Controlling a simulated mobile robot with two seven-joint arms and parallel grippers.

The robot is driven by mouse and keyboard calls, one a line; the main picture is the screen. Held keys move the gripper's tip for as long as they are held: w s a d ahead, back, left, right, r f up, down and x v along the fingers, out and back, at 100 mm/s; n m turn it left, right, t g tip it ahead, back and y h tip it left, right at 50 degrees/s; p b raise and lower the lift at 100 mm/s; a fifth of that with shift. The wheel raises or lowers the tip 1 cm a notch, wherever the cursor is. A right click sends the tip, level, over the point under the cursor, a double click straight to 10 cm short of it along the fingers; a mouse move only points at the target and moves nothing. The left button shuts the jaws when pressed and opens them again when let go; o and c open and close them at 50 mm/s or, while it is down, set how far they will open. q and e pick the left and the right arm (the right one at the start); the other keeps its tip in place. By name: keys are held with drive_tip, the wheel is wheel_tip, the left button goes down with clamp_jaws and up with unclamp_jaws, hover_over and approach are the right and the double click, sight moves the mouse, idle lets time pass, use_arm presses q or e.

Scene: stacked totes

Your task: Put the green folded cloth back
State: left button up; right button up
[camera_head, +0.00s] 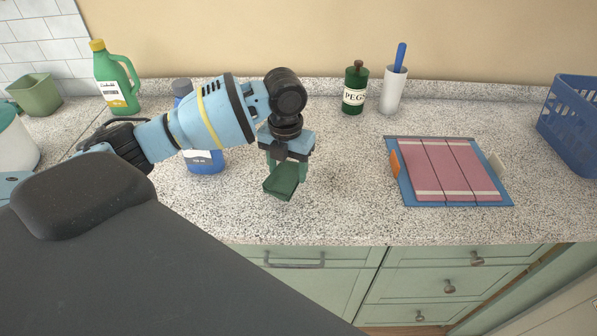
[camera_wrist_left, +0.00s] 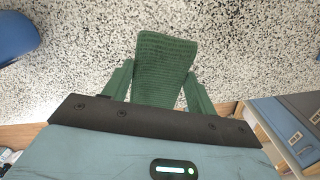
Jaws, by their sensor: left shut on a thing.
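The green folded cloth (camera_head: 282,181) is a dark green, flat rectangular bundle between the fingers of my left gripper (camera_head: 286,168), over the front part of the speckled counter. It is tilted in the head view. In the left wrist view the cloth (camera_wrist_left: 163,66) shows a ribbed weave and sticks out past both fingers, which press on its sides. My left gripper (camera_wrist_left: 160,88) is shut on it. How far the cloth is above the counter is hard to tell. My right gripper is in neither view.
A blue board (camera_head: 461,204) with a folded pink cloth (camera_head: 448,168) lies to the right. A blue basket (camera_head: 573,125) stands far right. A green jar (camera_head: 355,90) and white holder (camera_head: 393,91) stand behind. A blue bottle (camera_head: 206,161) is behind my left arm. The middle counter is clear.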

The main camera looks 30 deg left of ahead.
use_arm(q)
drive_tip(key=shift+w+d+f, duration=0.1)
drive_tip(key=shift+w+d, duration=0.1)
drive_tip(key=shift+w, duration=0.5)
drive_tip(key=shift+w+d+f, duration=0.1)
drive_tip(key=shift+w+d, duration=0.1)
drive_tip(key=shift+w, duration=0.45)
drive_tip(key=shift+w+f, duration=0.2)
drive_tip(key=shift+f, duration=1.45)
drive_tip(key=shift+f, duration=0.15)
drive_tip(key=o, duration=0.9)
drive_tip(key=shift+o, duration=0.2)
wheel_tip(320, 180, up, 12)
drive_tip(key=shift+r, duration=0.1)
